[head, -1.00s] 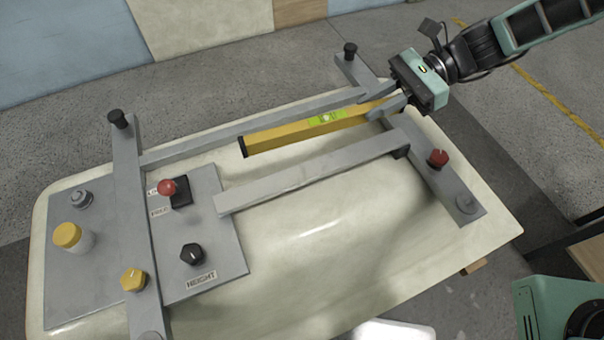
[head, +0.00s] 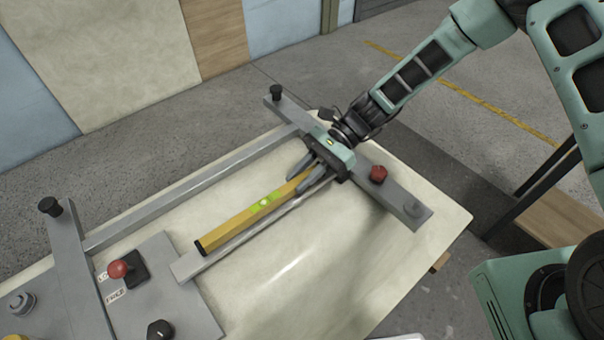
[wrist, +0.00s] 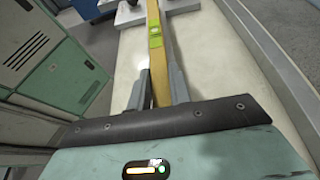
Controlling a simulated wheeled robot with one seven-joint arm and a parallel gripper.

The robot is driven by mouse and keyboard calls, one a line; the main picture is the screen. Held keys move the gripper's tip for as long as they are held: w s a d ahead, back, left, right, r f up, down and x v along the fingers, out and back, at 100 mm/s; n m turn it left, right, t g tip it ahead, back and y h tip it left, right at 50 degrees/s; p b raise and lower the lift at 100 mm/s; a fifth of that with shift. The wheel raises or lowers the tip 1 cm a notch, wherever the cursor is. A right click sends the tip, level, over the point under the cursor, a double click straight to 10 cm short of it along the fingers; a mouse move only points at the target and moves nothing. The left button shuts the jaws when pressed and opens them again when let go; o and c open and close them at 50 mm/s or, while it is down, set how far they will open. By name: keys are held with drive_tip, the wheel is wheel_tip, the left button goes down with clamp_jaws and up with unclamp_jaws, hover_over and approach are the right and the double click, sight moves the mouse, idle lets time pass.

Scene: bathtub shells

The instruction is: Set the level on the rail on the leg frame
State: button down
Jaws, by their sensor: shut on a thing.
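The level (head: 240,223) is a yellow bar with a green vial and a dark end cap. My gripper (head: 298,184) is shut on its right end. In the wrist view, the level (wrist: 155,45) runs forward from between my two fingers (wrist: 156,82). The leg frame (head: 400,204) is made of grey bars on the cream tub shell. Its near rail (head: 188,267) runs under or just beside the level, roughly parallel to it. I cannot tell whether the level touches this rail. The level and my gripper hide part of it.
The far rail (head: 190,190) runs behind. Black knobs (head: 50,206) stand on the crossbars, and a red knob (head: 378,173) is right of my gripper. A red-topped lever (head: 118,269) and a black dial (head: 160,330) sit on the grey plate. The shell (head: 290,285) in front is bare.

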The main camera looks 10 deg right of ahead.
drive_tip(key=c, duration=1.3)
unclamp_jaws()
drive_tip(key=shift+f, duration=0.1)
drive_tip(key=b+v, duration=0.2)
drive_tip(key=v, duration=0.8)
drive_tip(key=shift+w+d+r, duration=0.2)
drive_tip(key=shift+d, duration=0.05)
drive_tip(key=shift+w+d+r+b, duration=0.2)
drive_tip(key=shift+d+r+b, duration=0.1)
drive_tip(key=shift+d+r, duration=0.05)
drive_tip(key=s+r+n+t+h, duration=0.2)
drive_tip(key=s+r+n+h, duration=0.1)
drive_tip(key=s+n, duration=0.3)
drive_tip(key=s+r+n+t+h, duration=0.3)
drive_tip(key=s+n, duration=0.3)
drive_tip(key=s, duration=0.3)
drive_tip(key=s+d+r+n+t+h, duration=0.1)
drive_tip(key=s+r+n+t+h, duration=0.1)
drive_tip(key=s+r+n+h, duration=0.2)
drive_tip(key=shift+s+d+r+n+t+h, duration=0.15)
drive_tip(key=shift+s+r+n, duration=0.15)
drive_tip(key=shift+s+n, duration=0.65)
drive_tip(key=shift+s+a+r+n+t+h, duration=0.2)
drive_tip(key=shift+s+n, duration=0.35)
drive_tip(key=shift+s, duration=0.85)
